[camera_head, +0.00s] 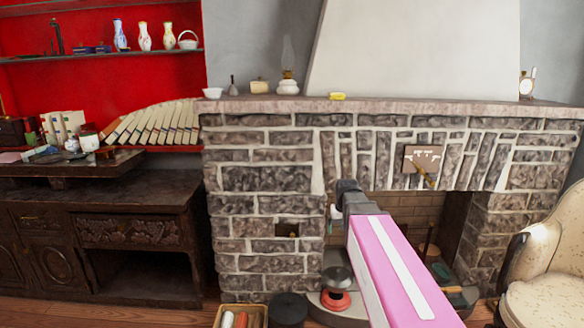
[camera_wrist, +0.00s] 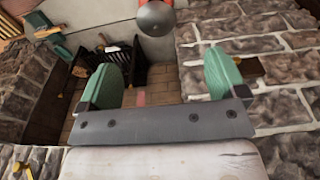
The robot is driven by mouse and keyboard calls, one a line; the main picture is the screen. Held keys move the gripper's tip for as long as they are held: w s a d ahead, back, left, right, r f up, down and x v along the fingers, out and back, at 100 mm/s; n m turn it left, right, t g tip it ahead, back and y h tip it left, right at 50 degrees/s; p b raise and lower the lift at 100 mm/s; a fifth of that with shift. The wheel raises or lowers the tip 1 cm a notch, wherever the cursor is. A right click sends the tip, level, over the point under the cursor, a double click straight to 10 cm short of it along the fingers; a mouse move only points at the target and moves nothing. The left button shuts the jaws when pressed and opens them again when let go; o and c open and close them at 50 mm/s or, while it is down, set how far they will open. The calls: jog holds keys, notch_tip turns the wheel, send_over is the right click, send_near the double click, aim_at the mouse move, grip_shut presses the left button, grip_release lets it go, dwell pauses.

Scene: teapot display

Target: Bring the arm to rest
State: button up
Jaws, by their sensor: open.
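My gripper shows in the wrist view (camera_wrist: 160,76) with its two green fingers spread wide apart. Nothing is between the fingers. Behind the gap lie the brick hearth and pale stone. In the head view my pink and white arm reaches from the bottom right toward the fireplace. Its dark wrist end is in front of the stonework, below the mantel. The fingers are mostly hidden there.
The stone mantel (camera_head: 420,106) runs above the arm, bearing an oil lamp (camera_head: 288,68) and a yellow item (camera_head: 337,96). A red-based metal object (camera_head: 337,300) stands below. An armchair (camera_head: 545,270) is at right, a dark cabinet (camera_head: 130,230) at left.

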jog(key=s+f+g, duration=0.1)
jog(key=s+f, duration=1.3)
jog(key=shift+f, duration=0.3)
jog(key=shift+s, duration=0.1)
